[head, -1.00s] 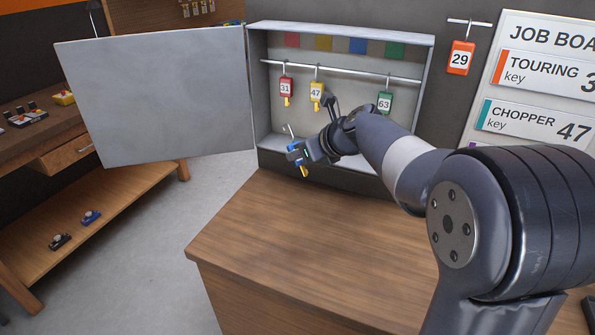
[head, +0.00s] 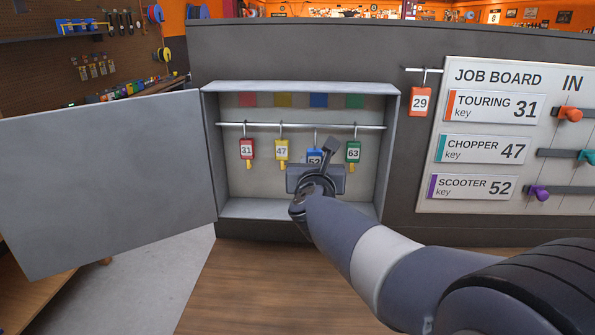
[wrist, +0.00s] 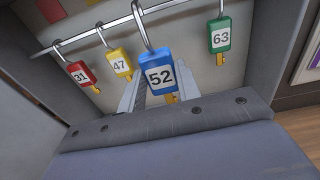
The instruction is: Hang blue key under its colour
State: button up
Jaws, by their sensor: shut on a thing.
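The blue key (head: 314,161), tagged 52, is upright at the rail (head: 260,126) inside the open cabinet, between the yellow and green keys. The blue colour square (head: 318,100) is straight above it. In the wrist view the blue key (wrist: 158,76) stands between the fingers of my gripper (wrist: 158,92), which is shut on it. Its hook (wrist: 140,25) is at the rail; I cannot tell whether it bears on it. In the head view my gripper (head: 316,179) hides the key's lower part.
The red key (head: 247,150), yellow key (head: 281,151) and green key (head: 353,152) hang on the rail. The cabinet door (head: 105,185) stands open at left. An orange tag 29 (head: 421,101) hangs outside, beside the job board (head: 500,205).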

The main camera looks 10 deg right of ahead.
jog(key=shift+d+r+h, duration=0.15)
jog(key=shift+d+h, duration=0.1)
jog(key=shift+h, duration=0.05)
jog(key=shift+w+d, duration=0.15)
jog(key=shift+w, duration=0.35)
jog(key=x, duration=0.7)
jog(key=shift+w+f+p, duration=0.35)
jog(key=shift+w+p, duration=0.05)
jog(key=o, duration=1)
